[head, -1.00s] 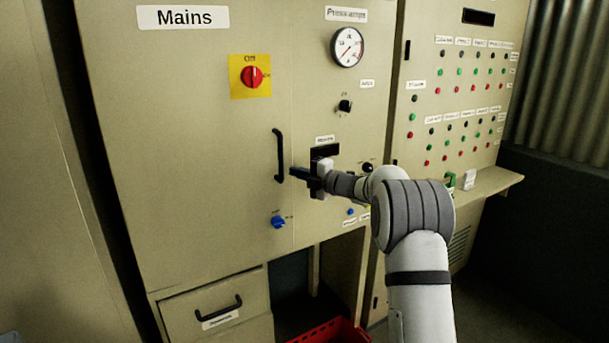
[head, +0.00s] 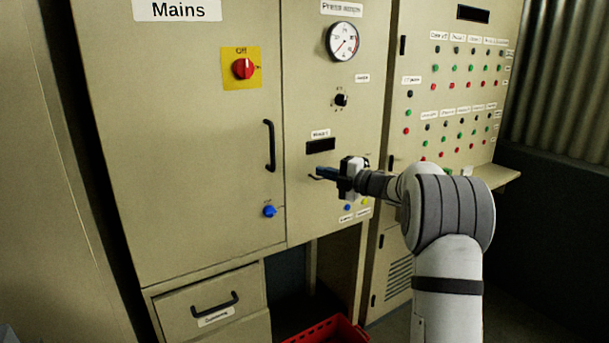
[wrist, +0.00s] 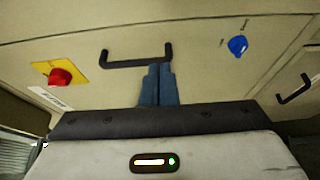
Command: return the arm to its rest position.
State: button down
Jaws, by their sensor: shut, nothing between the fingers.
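My gripper (head: 318,174) is in front of the press cabinet panel in the head view, below the dark display slot and to the right of the black door handle. Its fingers point left and are shut with nothing between them. In the wrist view the two blue-grey fingers (wrist: 159,84) lie side by side, and their tips overlap the line of the black handle (wrist: 137,57). In the head view this handle (head: 270,146) is clearly apart from the fingers. My arm reaches in from the lower right, bent at the elbow.
The Mains door carries a red switch on a yellow plate (head: 242,69) and a blue knob (head: 269,211). A gauge (head: 342,42) is above my gripper. A button panel (head: 460,90) with a ledge (head: 495,181) stands right. A red crate (head: 330,330) is below, and a drawer (head: 213,300) is lower left.

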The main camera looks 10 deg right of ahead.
jog(key=s+d+r+m+t+h, duration=0.45)
jog(key=s+r+m+h, duration=0.2)
jog(key=m+h, duration=0.55)
jog(key=s+a+f+m+g, duration=0.2)
jog(key=s+f+m+g, duration=0.2)
jog(key=s, duration=0.9)
jog(key=s+a+f+m+g+h+p, duration=0.1)
jog(key=s+f+m+g, duration=0.4)
jog(key=s, duration=0.9)
jog(key=s+a+f+m+g, duration=0.3)
jog(key=s+f+m+g, duration=0.2)
jog(key=s+f, duration=0.4)
jog(key=s+m, duration=0.1)
jog(key=s, duration=0.3)
jog(key=shift+s+a+f+p, duration=0.25)
jog(key=shift+a+p, duration=0.05)
jog(key=shift+a, duration=0.05)
